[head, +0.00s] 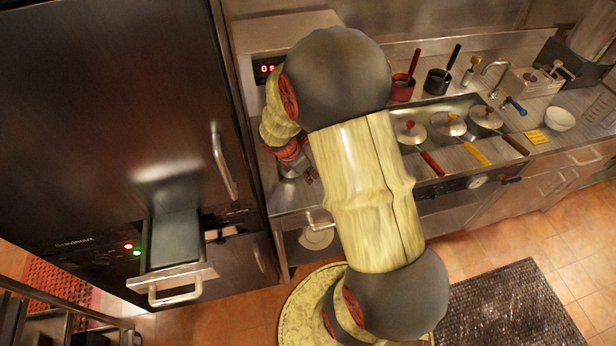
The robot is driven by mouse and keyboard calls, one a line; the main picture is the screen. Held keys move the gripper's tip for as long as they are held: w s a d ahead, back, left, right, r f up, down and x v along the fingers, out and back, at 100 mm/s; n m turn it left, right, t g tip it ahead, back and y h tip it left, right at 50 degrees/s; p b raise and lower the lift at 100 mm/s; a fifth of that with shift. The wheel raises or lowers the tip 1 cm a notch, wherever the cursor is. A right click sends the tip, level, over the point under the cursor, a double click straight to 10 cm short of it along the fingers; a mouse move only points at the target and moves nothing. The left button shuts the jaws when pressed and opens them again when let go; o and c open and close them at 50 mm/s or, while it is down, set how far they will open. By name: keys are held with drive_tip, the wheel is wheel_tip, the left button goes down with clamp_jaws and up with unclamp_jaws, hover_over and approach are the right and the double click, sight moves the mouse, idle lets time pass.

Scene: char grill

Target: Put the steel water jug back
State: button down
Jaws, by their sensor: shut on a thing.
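My gripper (302,174), with red and dark parts, is low over the left end of the steel counter, beside the tall dark cabinet. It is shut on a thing. A small shiny steel patch (288,172) shows at the fingers and looks like part of the steel water jug. Most of the jug is hidden by my gripper and arm, so its tilt and whether it touches the counter cannot be told.
The dark cabinet (100,110) has an open drawer (175,240). A dark mat (515,305) lies on the floor.

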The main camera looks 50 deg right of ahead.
drive_tip(key=shift+w+f, duration=0.1)
drive_tip(key=shift+f, duration=0.45)
drive_tip(key=shift+f, duration=0.1)
drive_tip(key=c, duration=1.9)
unclamp_jaws()
drive_tip(key=p+v, duration=0.1)
drive_tip(key=v, duration=0.6)
drive_tip(key=shift+r, duration=0.35)
drive_tip(key=shift+a, duration=0.1)
